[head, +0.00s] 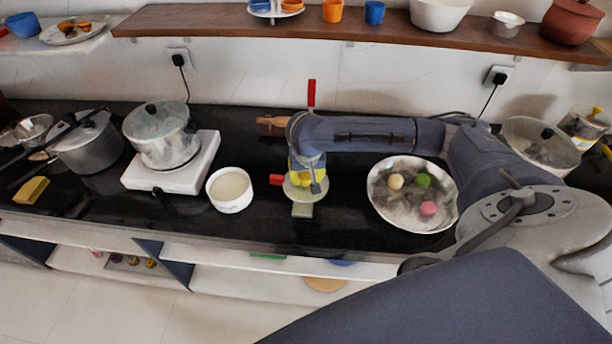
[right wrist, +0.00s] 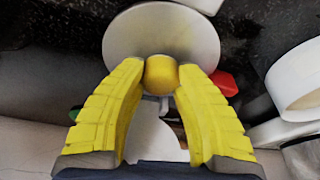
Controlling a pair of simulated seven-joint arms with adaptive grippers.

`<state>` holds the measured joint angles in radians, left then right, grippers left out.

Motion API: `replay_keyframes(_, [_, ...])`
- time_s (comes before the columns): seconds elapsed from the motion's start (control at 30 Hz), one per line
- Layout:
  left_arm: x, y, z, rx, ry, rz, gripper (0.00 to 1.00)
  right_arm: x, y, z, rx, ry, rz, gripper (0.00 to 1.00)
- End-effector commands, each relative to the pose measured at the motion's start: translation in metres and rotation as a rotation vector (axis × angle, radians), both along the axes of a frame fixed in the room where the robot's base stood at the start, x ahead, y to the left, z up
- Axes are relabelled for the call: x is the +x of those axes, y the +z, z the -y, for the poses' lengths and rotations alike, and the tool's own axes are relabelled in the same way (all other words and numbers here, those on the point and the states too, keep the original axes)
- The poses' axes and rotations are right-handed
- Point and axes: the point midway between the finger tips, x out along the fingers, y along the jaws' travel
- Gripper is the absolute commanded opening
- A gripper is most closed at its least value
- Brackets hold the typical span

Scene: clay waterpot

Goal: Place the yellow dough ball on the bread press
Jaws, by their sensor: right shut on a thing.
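My right gripper (head: 308,184) points down over the bread press (head: 303,210), which stands on the black counter and is partly hidden by it. In the right wrist view the two yellow fingers (right wrist: 161,82) are shut on the yellow dough ball (right wrist: 161,75). The ball overlaps the near edge of the press's round metal plate (right wrist: 160,30); I cannot tell whether it touches the plate. A red handle (head: 311,94) stands upright behind my wrist, and a red knob (head: 276,179) sits at the press's left. My left gripper is not in view.
A wide bowl (head: 383,216) to the right holds pale cream, green and pink balls. A white pot (head: 232,203) stands close left of the press. A steel pot (head: 160,140) on a white stove is farther left. A wooden shelf (head: 370,32) runs above.

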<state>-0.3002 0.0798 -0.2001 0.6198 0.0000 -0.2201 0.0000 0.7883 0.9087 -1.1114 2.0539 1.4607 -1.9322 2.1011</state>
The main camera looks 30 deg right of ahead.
Motion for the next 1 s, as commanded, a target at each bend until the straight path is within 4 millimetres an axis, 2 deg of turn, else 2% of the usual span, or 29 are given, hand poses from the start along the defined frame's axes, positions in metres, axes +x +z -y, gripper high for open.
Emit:
replay_keyframes(0.03, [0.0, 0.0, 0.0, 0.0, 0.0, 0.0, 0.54, 0.0, -0.002, 0.0, 0.0, 0.0, -0.001, 0.0])
replay_keyframes(0.07, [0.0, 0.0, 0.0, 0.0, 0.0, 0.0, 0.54, 0.0, -0.002, 0.0, 0.0, 0.0, -0.001, 0.34])
replay_keyframes(0.23, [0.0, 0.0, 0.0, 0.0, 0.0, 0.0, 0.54, 0.0, -0.002, 0.0, 0.0, 0.0, 0.0, 0.53])
replay_keyframes(0.5, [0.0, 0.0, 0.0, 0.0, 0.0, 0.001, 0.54, 0.0, -0.001, 0.0, 0.0, 0.0, 0.0, 0.53])
replay_keyframes(0.63, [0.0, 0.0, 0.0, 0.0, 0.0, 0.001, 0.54, -0.001, 0.007, -0.001, 0.0, 0.0, 0.002, 0.53])
replay_keyframes(1.0, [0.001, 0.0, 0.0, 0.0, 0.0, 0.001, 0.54, -0.013, 0.065, -0.007, 0.0, 0.001, 0.004, 0.53])
